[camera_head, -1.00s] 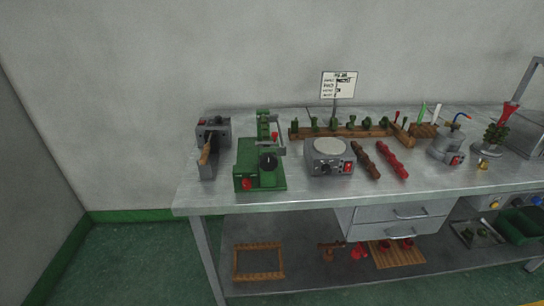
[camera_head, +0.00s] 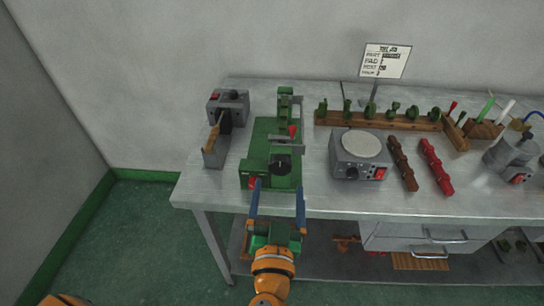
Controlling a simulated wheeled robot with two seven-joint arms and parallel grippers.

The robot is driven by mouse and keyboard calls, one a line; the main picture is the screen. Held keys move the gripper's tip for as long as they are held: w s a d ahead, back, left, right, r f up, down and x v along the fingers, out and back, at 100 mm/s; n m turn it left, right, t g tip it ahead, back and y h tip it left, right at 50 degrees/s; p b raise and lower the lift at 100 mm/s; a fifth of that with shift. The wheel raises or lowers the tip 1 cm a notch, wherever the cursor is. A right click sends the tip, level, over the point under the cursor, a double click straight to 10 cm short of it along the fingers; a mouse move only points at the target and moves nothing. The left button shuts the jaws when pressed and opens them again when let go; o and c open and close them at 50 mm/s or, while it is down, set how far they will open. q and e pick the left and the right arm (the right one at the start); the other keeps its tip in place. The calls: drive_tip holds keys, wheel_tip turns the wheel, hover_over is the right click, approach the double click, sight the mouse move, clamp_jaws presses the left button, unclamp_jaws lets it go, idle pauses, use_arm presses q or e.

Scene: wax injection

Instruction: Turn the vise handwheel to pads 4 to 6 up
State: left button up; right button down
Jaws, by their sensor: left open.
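The green vise machine (camera_head: 262,145) stands at the left part of the steel bench. Its black round handwheel (camera_head: 280,165) sits on the front part of its body, with a red switch (camera_head: 254,183) at the front left. A red-tipped lever (camera_head: 292,131) stands near its upright green column. The pads and their numbers are too small to make out. My left gripper (camera_head: 277,190) has two blue fingers, spread apart and empty. It reaches in from the bottom, in front of the machine, with the fingertips close to its front and the handwheel beyond them. My right gripper is not in view.
A grey device with a wooden handle (camera_head: 213,143) stands to the left of the machine. A grey hotplate (camera_head: 362,155) stands to the right, beside a brown bar (camera_head: 402,164) and a red bar (camera_head: 436,165). A wooden rack (camera_head: 385,121) and a sign (camera_head: 386,60) are behind.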

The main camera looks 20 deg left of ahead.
sight(280, 169)
use_arm(q)
drive_tip(key=p+x, duration=0.1)
drive_tip(key=x, duration=0.1)
drive_tip(key=p+x, duration=0.1)
drive_tip(key=x, duration=0.2)
drive_tip(key=shift+w+a+r, duration=0.1)
drive_tip(key=shift+w+r, duration=0.05)
drive_tip(key=shift+r, duration=0.1)
drive_tip(key=shift+w+a+f, duration=0.1)
drive_tip(key=shift+w+f, duration=0.1)
drive_tip(key=shift+w, duration=0.2)
drive_tip(key=shift+s, duration=0.15)
drive_tip(key=c, duration=1.4)
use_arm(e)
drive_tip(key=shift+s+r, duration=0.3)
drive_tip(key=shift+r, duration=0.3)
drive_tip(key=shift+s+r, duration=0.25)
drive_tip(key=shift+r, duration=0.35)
